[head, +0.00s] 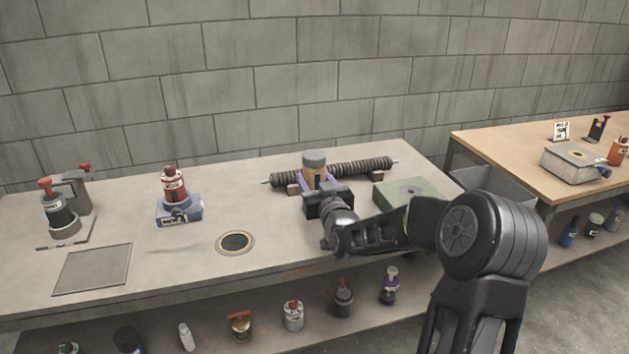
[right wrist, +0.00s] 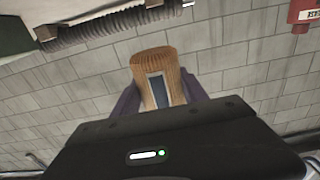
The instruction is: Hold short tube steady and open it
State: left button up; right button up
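The short tube (head: 315,172) is upright, orange-brown with a grey cap on top. It stands out in front of a long dark ribbed tube (head: 345,172) lying at the back of the bench. My right gripper (head: 318,182) has its purple fingers on both sides of the short tube. The right wrist view shows the short tube (right wrist: 152,68) between the fingers, with a ribbed brown end and a grey window; the fingers look closed against its sides. The grey cap does not show there. Whether the tube touches the bench is hidden. My left gripper is not in view.
A green-grey box (head: 408,193) lies right of the gripper. A red bottle on a blue stand (head: 178,207), a round dark-centred disc (head: 235,242) and a flat grey plate (head: 92,268) are to the left. Bare bench lies between them. Several bottles stand on the shelf below.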

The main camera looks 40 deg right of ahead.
grip_shut()
dwell(0.3)
dwell(0.5)
jog(key=shift+r, duration=0.5)
jog(key=s+a+f+n+y+p, duration=0.1)
jog(key=a+f+n+y+p, duration=0.1)
jog(key=a, duration=1.2)
jog(key=s+a+f+n+t+y+p, duration=0.1)
jog(key=s+a+f+y+p, duration=0.1)
jog(key=a, duration=1.3)
notch_tip(320, 180, down, 3)
jog(key=shift+s+a+f+n+y+p, duration=0.15)
jog(key=shift+n+y+p, duration=0.25)
jog(key=shift+y+p, duration=0.7)
